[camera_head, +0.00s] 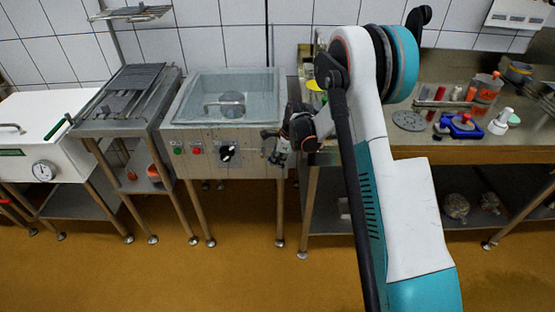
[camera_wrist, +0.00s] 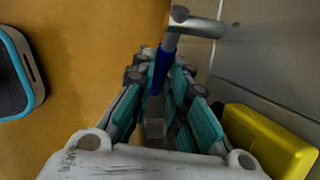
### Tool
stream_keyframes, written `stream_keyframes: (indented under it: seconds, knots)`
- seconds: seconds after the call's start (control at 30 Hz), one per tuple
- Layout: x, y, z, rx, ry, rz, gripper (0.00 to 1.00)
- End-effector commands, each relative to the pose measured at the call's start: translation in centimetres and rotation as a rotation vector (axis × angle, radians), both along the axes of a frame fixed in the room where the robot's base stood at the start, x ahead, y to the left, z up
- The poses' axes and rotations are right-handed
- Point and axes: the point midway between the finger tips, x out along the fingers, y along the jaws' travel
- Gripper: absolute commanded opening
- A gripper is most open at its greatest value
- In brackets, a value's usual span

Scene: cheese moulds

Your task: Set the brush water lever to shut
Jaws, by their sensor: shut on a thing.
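The brush water lever (camera_wrist: 162,62) shows in the wrist view as a blue handle on a silver metal fitting (camera_wrist: 193,24). My gripper (camera_wrist: 165,78) is shut on the blue handle, with its teal and grey fingers on both sides of it. In the head view my gripper (camera_head: 276,150) is at the right end of the front panel of the steel basin unit (camera_head: 215,137). The lever cannot be made out clearly there, as the gripper and wrist cover that spot.
The basin's panel has a green button, a red button and a black knob (camera_head: 228,153). A steel bench (camera_head: 480,150) with moulds and tools stands to the right. A yellow object (camera_wrist: 268,140) is close to my gripper's right side in the wrist view. The floor in front is clear.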

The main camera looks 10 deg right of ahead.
Motion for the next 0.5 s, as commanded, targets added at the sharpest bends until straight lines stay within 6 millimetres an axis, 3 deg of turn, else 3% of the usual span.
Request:
stream_keyframes:
  seconds: [0.5]
  knots:
    - [0.09,0.17,-0.64,0.119,-0.029,0.000,0.00]
